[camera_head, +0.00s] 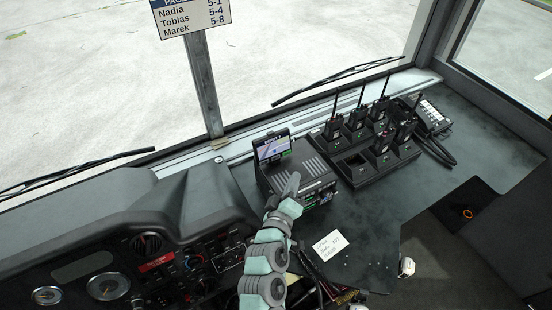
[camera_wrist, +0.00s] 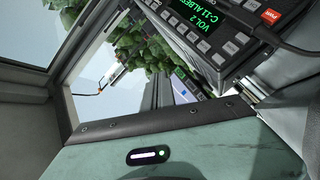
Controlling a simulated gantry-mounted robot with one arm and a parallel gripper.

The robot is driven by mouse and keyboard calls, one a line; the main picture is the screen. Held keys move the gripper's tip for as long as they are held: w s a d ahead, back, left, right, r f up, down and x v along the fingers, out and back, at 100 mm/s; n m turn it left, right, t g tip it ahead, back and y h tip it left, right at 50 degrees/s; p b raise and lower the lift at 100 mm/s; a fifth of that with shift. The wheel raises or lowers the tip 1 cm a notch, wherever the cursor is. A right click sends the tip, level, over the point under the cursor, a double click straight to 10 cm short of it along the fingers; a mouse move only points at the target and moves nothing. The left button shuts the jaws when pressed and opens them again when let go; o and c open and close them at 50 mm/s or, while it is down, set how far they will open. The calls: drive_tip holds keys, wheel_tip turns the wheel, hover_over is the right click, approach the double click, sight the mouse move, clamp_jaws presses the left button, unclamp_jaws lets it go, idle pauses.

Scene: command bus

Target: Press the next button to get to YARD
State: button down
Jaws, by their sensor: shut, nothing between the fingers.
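The radio unit (camera_head: 275,178) is a dark box with a ribbed top on the dash shelf. Its lit front panel faces right and toward me; my arm covers part of it. In the wrist view, its display (camera_wrist: 190,22) shows green text, "VOL 2" and a line starting "C-11 ALBE", cut by the frame edge. My gripper (camera_head: 293,181) is shut and empty, close to the front panel; contact cannot be told.
A small screen (camera_head: 272,147) stands on the radio unit. Handheld radios in a charger (camera_head: 353,171) stand to the right, with a keypad handset (camera_head: 432,115) beyond. A paper note (camera_head: 330,245) lies on the shelf. The instrument dash (camera_head: 105,285) is at left.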

drive_tip(key=b, duration=0.4)
approach(282, 154)
drive_tip(key=w+d, duration=0.2)
drive_tip(key=w, duration=0.1)
drive_tip(key=shift+d+f, duration=0.15)
drive_tip(key=shift+d, duration=0.1)
drive_tip(key=shift+w+a, duration=0.25)
drive_tip(key=shift+w, duration=0.15)
idle(1.0)
drive_tip(key=shift+w+a+b, duration=0.2)
drive_tip(key=shift+w+b, duration=0.2)
drive_tip(key=shift+b, duration=0.15)
drive_tip(key=shift+w+a+f+b, duration=0.2)
drive_tip(key=shift+b, duration=0.1)
idle(0.3)
idle(0.3)
drive_tip(key=shift+s+d+r, duration=0.2)
drive_tip(key=shift+s, duration=0.05)
drive_tip(key=shift+s+d+p, duration=0.2)
drive_tip(key=shift+s+p, duration=0.15)
drive_tip(key=shift+p, duration=0.05)
